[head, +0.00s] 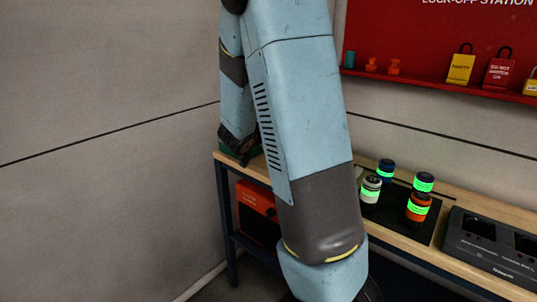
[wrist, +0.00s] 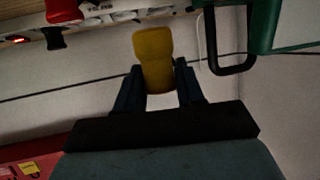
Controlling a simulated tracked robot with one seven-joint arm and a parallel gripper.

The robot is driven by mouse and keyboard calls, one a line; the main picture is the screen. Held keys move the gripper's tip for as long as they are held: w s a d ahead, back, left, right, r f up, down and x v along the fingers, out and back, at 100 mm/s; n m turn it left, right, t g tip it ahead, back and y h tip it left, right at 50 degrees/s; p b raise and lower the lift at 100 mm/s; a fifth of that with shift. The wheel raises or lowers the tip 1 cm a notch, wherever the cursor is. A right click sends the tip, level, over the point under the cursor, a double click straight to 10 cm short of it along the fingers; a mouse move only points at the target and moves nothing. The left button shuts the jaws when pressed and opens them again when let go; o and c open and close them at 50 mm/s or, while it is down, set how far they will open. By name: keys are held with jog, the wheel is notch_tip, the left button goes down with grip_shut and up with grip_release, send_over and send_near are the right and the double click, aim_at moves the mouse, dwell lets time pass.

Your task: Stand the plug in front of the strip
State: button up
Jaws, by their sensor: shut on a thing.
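In the wrist view my gripper (wrist: 160,72) is shut on a yellow, rounded, block-like piece (wrist: 154,47), which looks to be the plug. The piece stands out past the two dark fingertips, with a plain wall behind it. A pale strip-like thing (wrist: 110,17) with a small red light at its left end runs along the top left of the wrist view, apart from the held piece; it may be the strip, but I cannot tell for sure.
In the head view several jars stand on a dark mat (head: 392,221) beside a dark socketed unit (head: 485,252).

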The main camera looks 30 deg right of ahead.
jog(key=w+f, duration=0.1)
jog(key=f, duration=0.1)
jog(key=w+d+f, duration=0.2)
jog(key=w+f, duration=0.1)
jog(key=shift+d+f, duration=0.1)
jog(key=shift+f, duration=1.65)
jog(key=shift+f, duration=0.1)
jog(key=o, duration=1.1)
jog(key=shift+c, duration=0.2)
